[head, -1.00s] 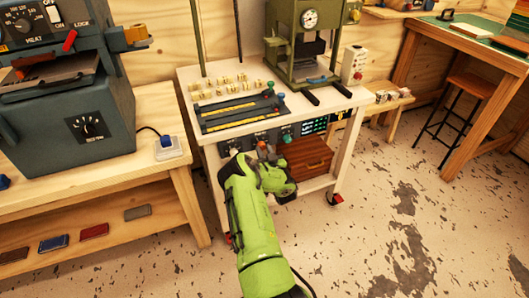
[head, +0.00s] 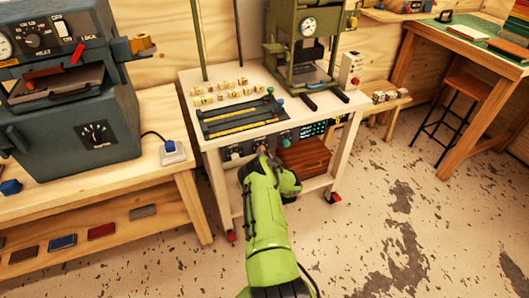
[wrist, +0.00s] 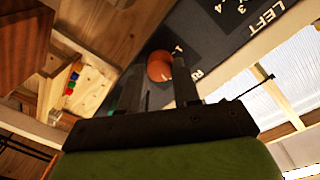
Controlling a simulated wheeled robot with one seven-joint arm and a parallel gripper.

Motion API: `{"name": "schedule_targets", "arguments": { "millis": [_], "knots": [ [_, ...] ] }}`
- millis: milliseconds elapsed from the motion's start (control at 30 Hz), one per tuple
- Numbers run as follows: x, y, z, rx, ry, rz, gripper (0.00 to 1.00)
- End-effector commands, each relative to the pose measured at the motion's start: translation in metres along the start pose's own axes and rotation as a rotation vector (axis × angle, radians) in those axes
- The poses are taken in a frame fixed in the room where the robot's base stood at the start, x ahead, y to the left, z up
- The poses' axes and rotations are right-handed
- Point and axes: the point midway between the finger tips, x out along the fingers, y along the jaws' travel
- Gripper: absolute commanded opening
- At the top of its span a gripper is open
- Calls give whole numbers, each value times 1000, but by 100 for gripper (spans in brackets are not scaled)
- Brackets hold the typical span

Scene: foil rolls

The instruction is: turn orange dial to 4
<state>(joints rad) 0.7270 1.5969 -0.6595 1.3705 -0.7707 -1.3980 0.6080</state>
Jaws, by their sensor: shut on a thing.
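The orange dial (wrist: 160,66) sits on the dark control panel (wrist: 215,35) in the wrist view, with its face partly covered by my fingers. My gripper (wrist: 157,84) has one finger on each side of the dial and is shut on it. White markings show on the panel, including "LEFT", a 3 and a 4 for a neighbouring scale and a partly hidden word starting with R by the orange dial. Its pointer setting cannot be read. In the head view my gripper (head: 264,156) is at the front panel of the white cart (head: 190,80), largely hiding the dial.
A wooden drawer box (head: 305,155) sits just right of my gripper under the cart's top. A green press (head: 297,45) and a tray with yellow strips (head: 243,120) stand on top. A grey heater machine (head: 70,110) is at left.

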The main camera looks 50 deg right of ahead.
Motion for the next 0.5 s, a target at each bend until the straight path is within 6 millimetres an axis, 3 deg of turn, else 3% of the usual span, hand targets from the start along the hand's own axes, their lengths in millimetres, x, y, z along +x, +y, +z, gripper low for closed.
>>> {"name": "schedule_targets", "arguments": {
  "millis": [500],
  "knots": [
    [-1,2,-1,490,-30,3,1]
  ]
}}
